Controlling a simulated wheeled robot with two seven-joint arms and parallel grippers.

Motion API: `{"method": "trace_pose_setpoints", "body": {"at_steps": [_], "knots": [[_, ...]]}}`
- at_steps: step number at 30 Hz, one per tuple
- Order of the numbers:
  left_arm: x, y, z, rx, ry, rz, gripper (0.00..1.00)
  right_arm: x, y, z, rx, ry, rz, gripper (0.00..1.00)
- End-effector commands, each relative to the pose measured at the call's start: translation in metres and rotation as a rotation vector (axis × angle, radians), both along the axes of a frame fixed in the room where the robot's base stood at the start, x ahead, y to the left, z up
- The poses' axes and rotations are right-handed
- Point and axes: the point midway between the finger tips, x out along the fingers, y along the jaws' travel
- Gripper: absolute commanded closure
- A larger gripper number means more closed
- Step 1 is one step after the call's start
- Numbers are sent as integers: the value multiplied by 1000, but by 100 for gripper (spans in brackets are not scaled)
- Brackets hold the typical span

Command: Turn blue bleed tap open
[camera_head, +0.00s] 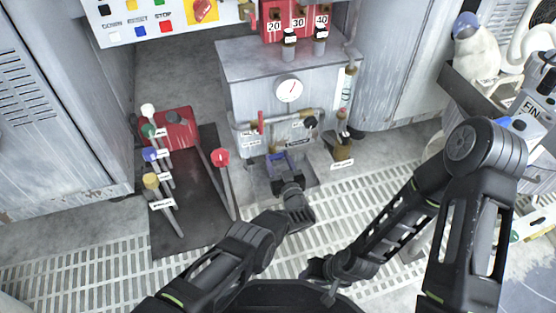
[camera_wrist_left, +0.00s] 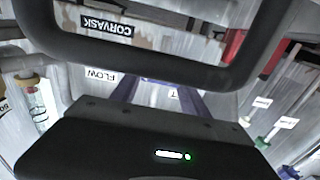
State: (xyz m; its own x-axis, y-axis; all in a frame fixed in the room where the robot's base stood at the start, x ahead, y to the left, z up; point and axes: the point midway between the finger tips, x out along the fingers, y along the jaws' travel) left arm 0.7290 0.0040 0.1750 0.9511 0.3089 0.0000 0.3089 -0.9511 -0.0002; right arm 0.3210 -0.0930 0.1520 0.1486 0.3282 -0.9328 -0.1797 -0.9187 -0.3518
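A blue, frame-like part (camera_head: 279,160) sits low on the front of the grey cabinet (camera_head: 240,62), below its pipe. I cannot tell for sure that it is the bleed tap. My left gripper (camera_head: 286,180) is right at its near side and hides part of it. In the left wrist view, blue bars (camera_wrist_left: 188,100) show just beyond the dark gripper body, near a FLOW label (camera_wrist_left: 103,75). The left fingertips are not clear, and contact cannot be told. My right gripper (camera_head: 322,271) is low in the middle, away from the cabinet, its fingers small and dark.
A red-headed lever (camera_head: 221,157) stands left of my left gripper. Levers with white, green, blue (camera_head: 150,154) and yellow knobs stand further left. A black knob (camera_head: 311,122) and a red handle (camera_head: 261,121) are on the pipe above. Grating (camera_head: 90,270) covers the near floor.

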Motion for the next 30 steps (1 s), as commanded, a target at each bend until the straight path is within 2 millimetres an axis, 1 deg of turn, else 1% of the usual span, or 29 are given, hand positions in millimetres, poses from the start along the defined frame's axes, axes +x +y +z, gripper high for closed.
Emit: {"method": "trace_pose_setpoints", "body": {"at_steps": [1,2,15,20,23,30], "knots": [[0,0,0,0,0,0,52,0,0,0,0,0,0,64],[0,0,0,0,0,0,54,0,0,0,0,0,0,64],[0,0,0,0,0,0,90,0,0,0,0,1,0,64],[0,1,-1,-36,-11,1,90,0,0,0,0,1,0,64],[0,2,-1,-126,-38,3,90,0,0,0,0,0,0,64],[-1,3,-2,-413,-132,3,90,0,0,0,0,0,0,64]]}}
